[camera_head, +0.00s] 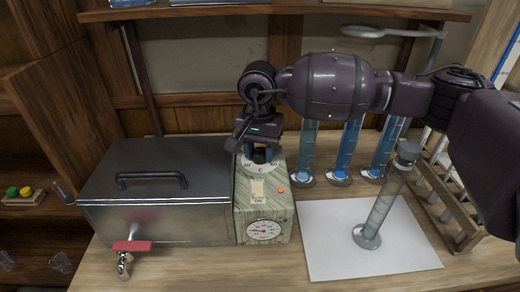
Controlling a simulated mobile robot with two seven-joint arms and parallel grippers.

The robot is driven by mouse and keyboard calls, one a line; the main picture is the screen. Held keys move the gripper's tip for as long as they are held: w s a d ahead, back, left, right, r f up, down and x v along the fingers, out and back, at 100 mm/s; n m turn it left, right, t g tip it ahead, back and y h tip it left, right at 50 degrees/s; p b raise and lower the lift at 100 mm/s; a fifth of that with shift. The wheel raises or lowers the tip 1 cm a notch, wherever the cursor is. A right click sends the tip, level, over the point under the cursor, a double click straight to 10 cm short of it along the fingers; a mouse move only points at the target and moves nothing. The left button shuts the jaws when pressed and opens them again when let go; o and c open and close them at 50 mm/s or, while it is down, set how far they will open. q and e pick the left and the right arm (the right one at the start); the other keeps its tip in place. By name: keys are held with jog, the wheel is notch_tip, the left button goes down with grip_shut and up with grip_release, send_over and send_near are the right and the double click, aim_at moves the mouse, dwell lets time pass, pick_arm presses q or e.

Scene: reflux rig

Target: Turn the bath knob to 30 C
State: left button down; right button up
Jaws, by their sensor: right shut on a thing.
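The bath is a grey metal box (157,222) with a lid and a dark handle, on the wooden bench at the left. A pale green control box (243,205) is fixed against its right side. A dark bath knob (261,158) sits on top of it over a white dial marked "C"; a "20" shows at the dial's left. My right gripper (259,150) points down and is shut on the knob. The fingers hide much of the knob, and its exact setting cannot be read. My left gripper is not in view.
An orange light (280,190) and a round gauge (263,230) are on the control box. A tilted glass cylinder (380,210) stands on a white sheet (330,258). Several blue-filled cylinders stand behind. A red-handled tap (131,246) projects from the bath's front.

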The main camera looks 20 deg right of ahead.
aim_at(259, 151)
jog(key=shift+r, duration=0.1)
dwell(0.3)
jog(key=o, duration=0.9)
notch_tip(259, 151, up, 9)
jog(key=shift+w+r, duration=0.1)
jog(key=shift+r, duration=0.8)
